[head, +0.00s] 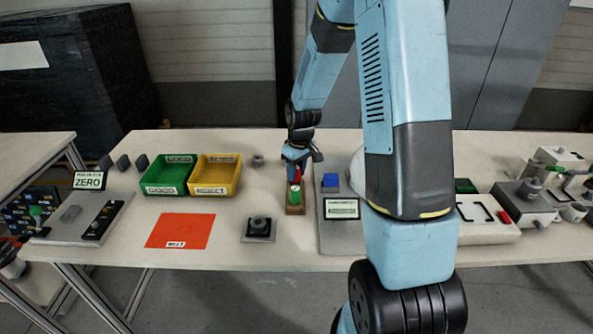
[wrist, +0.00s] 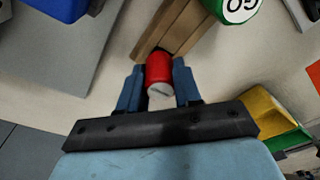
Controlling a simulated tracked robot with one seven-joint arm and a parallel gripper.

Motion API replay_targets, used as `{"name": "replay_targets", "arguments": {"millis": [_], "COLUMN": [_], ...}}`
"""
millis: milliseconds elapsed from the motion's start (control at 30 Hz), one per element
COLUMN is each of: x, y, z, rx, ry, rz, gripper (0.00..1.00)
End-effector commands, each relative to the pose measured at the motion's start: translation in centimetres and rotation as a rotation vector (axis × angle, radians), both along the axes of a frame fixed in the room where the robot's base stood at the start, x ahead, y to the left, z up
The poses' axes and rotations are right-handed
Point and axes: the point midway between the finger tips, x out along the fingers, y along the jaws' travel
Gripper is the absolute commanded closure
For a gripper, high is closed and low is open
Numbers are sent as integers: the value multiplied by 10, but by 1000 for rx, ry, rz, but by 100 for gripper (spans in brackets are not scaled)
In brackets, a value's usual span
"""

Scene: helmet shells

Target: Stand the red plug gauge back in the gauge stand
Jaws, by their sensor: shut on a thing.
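The red plug gauge (wrist: 159,70) sits between the two blue fingers of my gripper (wrist: 158,88) in the wrist view, its pale grey end towards the camera. My gripper is shut on it. The wooden gauge stand (wrist: 172,28) lies just beyond it, close to the gauge. I cannot tell whether the gauge touches the stand or is in it. A green gauge marked GO (wrist: 236,10) stands at the other part of the stand. In the head view, my gripper (head: 296,172) is over the stand (head: 295,209), with the green gauge (head: 294,194) in front.
A grey plate (head: 340,240) with a blue block (head: 331,180) is right of the stand. A dark round part on a base (head: 259,228), an orange mat (head: 180,230), a green bin (head: 166,189) and a yellow bin (head: 216,189) are left.

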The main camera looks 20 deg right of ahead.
Motion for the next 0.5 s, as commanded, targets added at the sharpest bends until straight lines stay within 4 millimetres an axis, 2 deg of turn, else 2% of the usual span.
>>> {"name": "replay_targets", "arguments": {"millis": [500], "x": [0], "y": [0], "z": [-5], "rx": [0], "ry": [0], "rz": [0], "gripper": [89]}}
